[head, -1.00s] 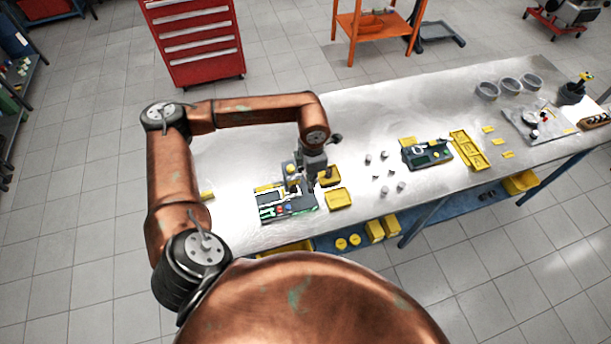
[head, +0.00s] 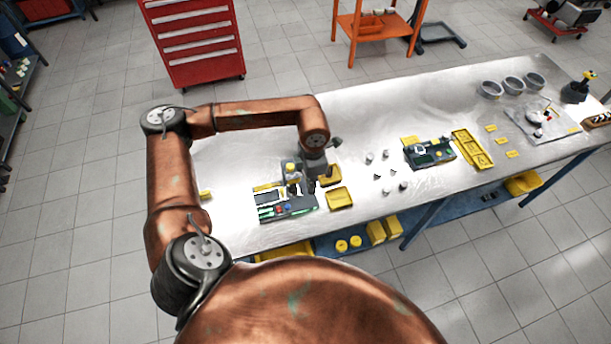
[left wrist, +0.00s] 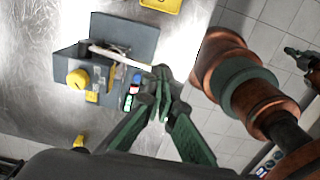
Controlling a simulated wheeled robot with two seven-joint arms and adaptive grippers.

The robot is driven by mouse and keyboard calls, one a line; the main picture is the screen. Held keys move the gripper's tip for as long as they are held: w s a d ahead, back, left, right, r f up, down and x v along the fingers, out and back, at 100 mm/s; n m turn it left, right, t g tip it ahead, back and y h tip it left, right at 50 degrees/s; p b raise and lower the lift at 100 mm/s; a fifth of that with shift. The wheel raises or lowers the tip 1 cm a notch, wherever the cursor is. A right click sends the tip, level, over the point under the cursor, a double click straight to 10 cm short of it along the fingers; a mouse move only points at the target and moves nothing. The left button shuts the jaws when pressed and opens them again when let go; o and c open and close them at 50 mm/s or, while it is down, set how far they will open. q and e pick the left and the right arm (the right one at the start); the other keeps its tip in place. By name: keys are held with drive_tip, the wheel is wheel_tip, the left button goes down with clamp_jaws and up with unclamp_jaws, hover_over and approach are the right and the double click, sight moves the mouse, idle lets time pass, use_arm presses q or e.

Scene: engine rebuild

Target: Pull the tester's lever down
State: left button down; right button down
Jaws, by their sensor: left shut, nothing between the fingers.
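The tester (head: 287,204) is a dark flat unit with coloured buttons near the left end of the workbench. In the left wrist view, its grey housing (left wrist: 68,62) carries a round yellow knob. A thin pale rod, which looks like the lever (left wrist: 118,56), runs from the housing toward my fingers. My left gripper (head: 312,188) is over the tester's right side, pointing down. In the left wrist view its green fingers (left wrist: 161,78) are closed and empty, with the tips close to the rod's free end. I cannot tell whether they touch it. My right gripper is not visible.
A yellow tray (head: 340,198) sits right of the tester, close to the bench's front edge. Small metal parts (head: 385,157) lie mid-bench, left of a second dark unit (head: 430,152) and a long yellow tray (head: 472,149). The bench behind my left arm is mostly clear.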

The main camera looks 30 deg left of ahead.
use_arm(q)
drive_tip(key=shift+f, duration=0.1)
drive_tip(key=shift+s+d+f+b, duration=0.15)
drive_tip(key=shift+f+b, duration=0.6)
drive_tip(key=shift+s+d+f+b, duration=0.1)
drive_tip(key=shift+f+b, duration=0.75)
drive_tip(key=shift+f, duration=0.1)
